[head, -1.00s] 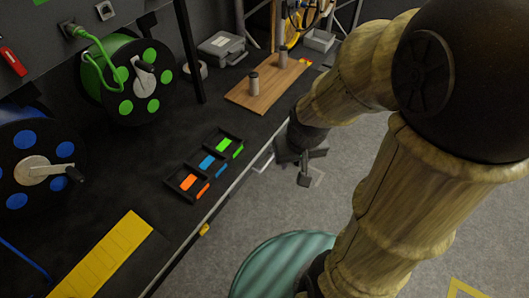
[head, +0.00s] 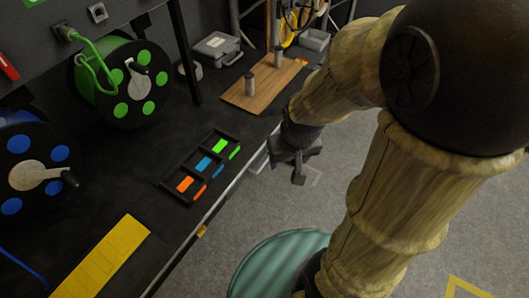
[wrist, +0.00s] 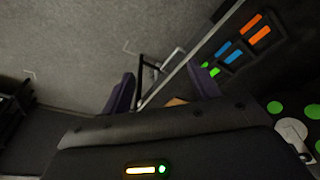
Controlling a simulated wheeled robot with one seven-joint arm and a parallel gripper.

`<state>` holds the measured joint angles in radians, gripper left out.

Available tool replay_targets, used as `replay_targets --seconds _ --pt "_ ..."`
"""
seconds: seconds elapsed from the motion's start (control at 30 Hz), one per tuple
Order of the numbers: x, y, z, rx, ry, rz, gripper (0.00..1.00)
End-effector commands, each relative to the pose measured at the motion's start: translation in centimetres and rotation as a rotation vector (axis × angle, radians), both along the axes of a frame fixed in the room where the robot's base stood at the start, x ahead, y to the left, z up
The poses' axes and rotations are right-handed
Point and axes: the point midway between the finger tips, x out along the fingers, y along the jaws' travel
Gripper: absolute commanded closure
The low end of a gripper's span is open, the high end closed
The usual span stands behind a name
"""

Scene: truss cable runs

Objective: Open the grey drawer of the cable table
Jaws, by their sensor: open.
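The cable table (head: 110,175) is a long black bench along the left of the head view. A pale grey piece (head: 259,163) shows at its front edge, beside my gripper; it looks like part of the grey drawer, but most of it is hidden. My gripper (head: 297,168) hangs just off the front edge, below my wrist. In the wrist view my gripper (wrist: 162,86) has its two dark fingers wide apart and nothing held. A thin bar-like handle (wrist: 150,68) shows beyond and between the fingertips, apart from them. I cannot tell how far the drawer is out.
A black tray with orange, blue and green pieces (head: 203,168) lies near the table's front edge. A wooden board (head: 262,92) with metal cylinders is farther back. Green (head: 118,82) and blue (head: 30,170) reels stand behind. A teal round thing (head: 280,262) is on the floor, otherwise clear nearby.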

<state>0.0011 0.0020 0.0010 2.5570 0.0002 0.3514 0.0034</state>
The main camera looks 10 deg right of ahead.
Motion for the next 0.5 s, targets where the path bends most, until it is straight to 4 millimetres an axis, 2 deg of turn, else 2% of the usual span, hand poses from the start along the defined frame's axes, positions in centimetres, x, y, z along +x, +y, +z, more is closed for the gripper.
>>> replay_targets --seconds 0.03,0.13,0.27,0.5 --pt "0.4 0.0 -0.3 0.003 0.001 -0.012 0.49" --pt "2.1 -0.1 -1.5 0.016 0.011 -0.065 0.67" --pt "6.2 -0.4 -4.2 0.059 0.036 -0.207 0.67" --pt "15.2 -1.4 -10.4 0.188 0.100 -0.552 0.67"
